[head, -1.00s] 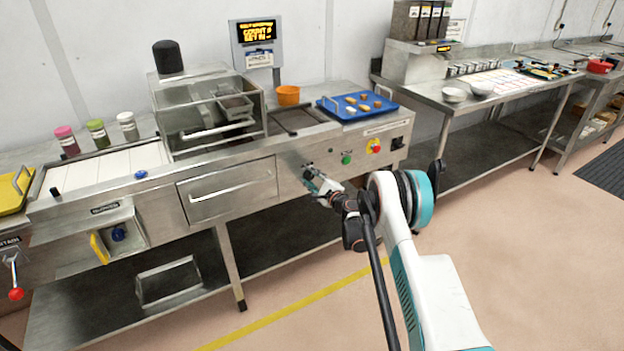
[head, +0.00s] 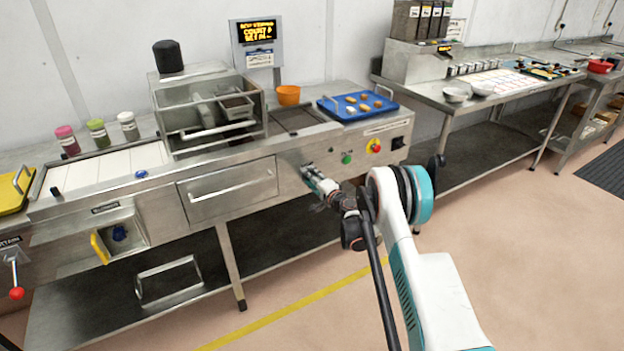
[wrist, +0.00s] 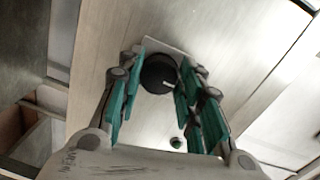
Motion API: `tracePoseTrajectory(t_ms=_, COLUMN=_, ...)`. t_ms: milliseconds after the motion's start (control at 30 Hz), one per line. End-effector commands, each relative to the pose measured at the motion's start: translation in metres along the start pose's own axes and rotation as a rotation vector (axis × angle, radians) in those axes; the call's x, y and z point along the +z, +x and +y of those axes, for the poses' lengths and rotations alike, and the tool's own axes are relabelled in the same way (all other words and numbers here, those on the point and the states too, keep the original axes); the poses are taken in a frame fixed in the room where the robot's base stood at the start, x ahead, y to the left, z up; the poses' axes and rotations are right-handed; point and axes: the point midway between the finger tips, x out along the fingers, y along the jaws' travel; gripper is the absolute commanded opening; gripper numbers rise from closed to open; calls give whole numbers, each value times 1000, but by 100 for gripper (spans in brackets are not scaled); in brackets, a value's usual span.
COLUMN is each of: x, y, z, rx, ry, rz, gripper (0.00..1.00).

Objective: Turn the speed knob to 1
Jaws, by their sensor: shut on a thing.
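The speed knob (wrist: 156,76) is round and black with a pale pointer line toward its lower right in the wrist view. It sits on a light plate on the steel front panel. My gripper (wrist: 162,66) has its two teal-padded fingers shut on the knob, one on each side. In the head view my gripper (head: 313,180) is at the machine's front panel, and it hides the knob there. Scale markings around the knob cannot be read.
A green button (head: 347,159) and a red emergency button on yellow (head: 375,146) are right of my gripper. A drawer front with a handle (head: 232,188) is to its left. A blue tray (head: 345,116) rests on top. The floor in front is clear.

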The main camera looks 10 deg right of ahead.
Motion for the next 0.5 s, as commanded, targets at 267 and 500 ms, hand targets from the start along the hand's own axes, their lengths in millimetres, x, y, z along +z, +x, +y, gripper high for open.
tracePoseTrajectory(t_ms=267, x=1, y=0, z=1, rx=2, ry=-35, rz=0, gripper=10)
tracePoseTrajectory(t_ms=500, x=1, y=0, z=1, rx=2, ry=-36, rz=0, gripper=10)
